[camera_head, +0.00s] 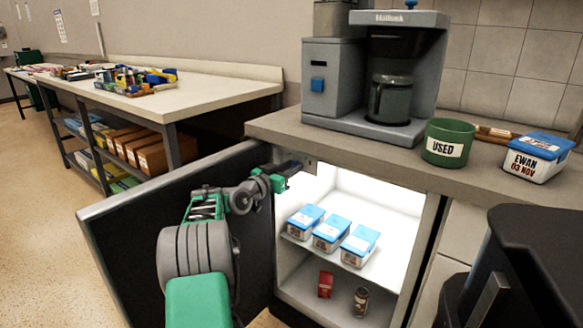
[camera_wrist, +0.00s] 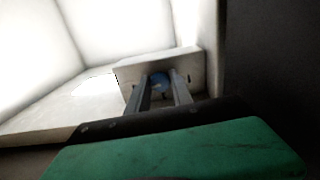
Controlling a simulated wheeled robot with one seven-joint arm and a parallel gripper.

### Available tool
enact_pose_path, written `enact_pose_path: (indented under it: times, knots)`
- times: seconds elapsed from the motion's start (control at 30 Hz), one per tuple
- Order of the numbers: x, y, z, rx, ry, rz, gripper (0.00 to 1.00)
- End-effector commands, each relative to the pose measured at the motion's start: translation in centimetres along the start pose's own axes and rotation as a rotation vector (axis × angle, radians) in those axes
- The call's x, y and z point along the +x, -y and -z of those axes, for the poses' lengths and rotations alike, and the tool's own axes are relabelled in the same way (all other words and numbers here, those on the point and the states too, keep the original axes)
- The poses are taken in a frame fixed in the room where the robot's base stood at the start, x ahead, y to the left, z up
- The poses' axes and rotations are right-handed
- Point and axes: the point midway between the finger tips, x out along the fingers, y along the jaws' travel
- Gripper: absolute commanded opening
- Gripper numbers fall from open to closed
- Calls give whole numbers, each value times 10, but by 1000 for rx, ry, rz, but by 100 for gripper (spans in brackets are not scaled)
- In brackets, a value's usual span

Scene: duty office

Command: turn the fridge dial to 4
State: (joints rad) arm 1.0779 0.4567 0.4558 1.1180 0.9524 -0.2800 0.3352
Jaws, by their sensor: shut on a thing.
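The fridge (camera_head: 392,208) stands open under the counter, its inside lit white. In the wrist view a pale dial housing (camera_wrist: 192,64) is fixed inside it, with a small blue dial (camera_wrist: 160,82) on its face. My gripper (camera_wrist: 164,86) is shut on the dial, one finger on each side. In the head view my gripper (camera_head: 292,167) reaches to the upper left corner of the fridge opening, and the dial is hidden there. The dial's numbers and pointer cannot be read in either view.
The dark fridge door (camera_head: 125,228) hangs open to the left, behind my arm. Several blue-lidded boxes (camera_head: 332,230) stand on the fridge shelf. A red packet (camera_head: 326,284) and a small jar (camera_head: 361,301) are below. A coffee machine (camera_head: 330,84) and green pot (camera_head: 437,155) stand on the counter.

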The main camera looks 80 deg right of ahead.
Motion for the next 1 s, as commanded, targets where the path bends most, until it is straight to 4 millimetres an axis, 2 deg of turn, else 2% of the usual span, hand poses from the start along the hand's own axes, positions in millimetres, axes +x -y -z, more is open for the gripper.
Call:
enact_pose_path:
  times: [0.7,1.0]
  knots:
    - [0,-2,2,-496,4,-3,0]
    - [0,-3,0,-633,3,-4,0]
